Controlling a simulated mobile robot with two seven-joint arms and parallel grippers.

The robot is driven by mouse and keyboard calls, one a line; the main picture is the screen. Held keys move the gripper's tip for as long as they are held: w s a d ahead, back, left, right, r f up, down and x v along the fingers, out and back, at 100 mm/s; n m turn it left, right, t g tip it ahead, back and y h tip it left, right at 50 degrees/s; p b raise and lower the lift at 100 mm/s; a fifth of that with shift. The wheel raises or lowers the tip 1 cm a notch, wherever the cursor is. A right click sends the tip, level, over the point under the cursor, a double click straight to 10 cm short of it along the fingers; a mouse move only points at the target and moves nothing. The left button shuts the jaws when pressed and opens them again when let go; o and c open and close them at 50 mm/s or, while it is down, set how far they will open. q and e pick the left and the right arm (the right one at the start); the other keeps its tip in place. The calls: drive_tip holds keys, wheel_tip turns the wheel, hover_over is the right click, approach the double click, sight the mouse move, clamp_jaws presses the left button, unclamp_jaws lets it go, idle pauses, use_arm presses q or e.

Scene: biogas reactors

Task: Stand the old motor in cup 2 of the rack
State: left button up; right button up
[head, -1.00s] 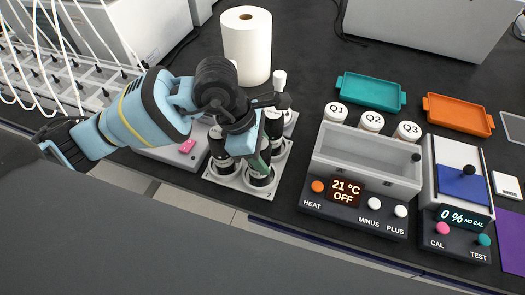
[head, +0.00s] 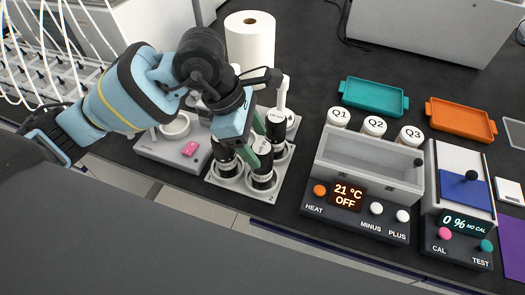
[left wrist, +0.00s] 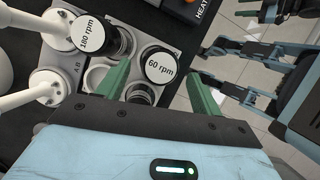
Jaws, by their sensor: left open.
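The rack (head: 243,204) is a pale plate with ring-shaped cups, marked 2 at its front right corner. A black motor (head: 263,180) with a white top stands upright in the front right cup, beside that mark. Other black motors stand at the front left (head: 225,165) and at the back (head: 276,125). In the left wrist view one cap reads 60 rpm (left wrist: 160,64) and another 180 rpm (left wrist: 91,32). My left gripper (head: 260,140) is open above the front right motor; its green fingers flank the 60 rpm cap in the wrist view. My right gripper (left wrist: 215,66) shows apart from the rack, its fingers spread.
A grey unit with a pink button (head: 190,149) stands left of the rack, a white roll (head: 250,42) behind it. The heater box (head: 365,172) is to the right, with jars Q1 to Q3 behind. Teal (head: 374,96) and orange (head: 460,118) trays lie farther back.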

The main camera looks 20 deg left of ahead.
use_arm(q)
drive_tip(key=v, duration=0.6)
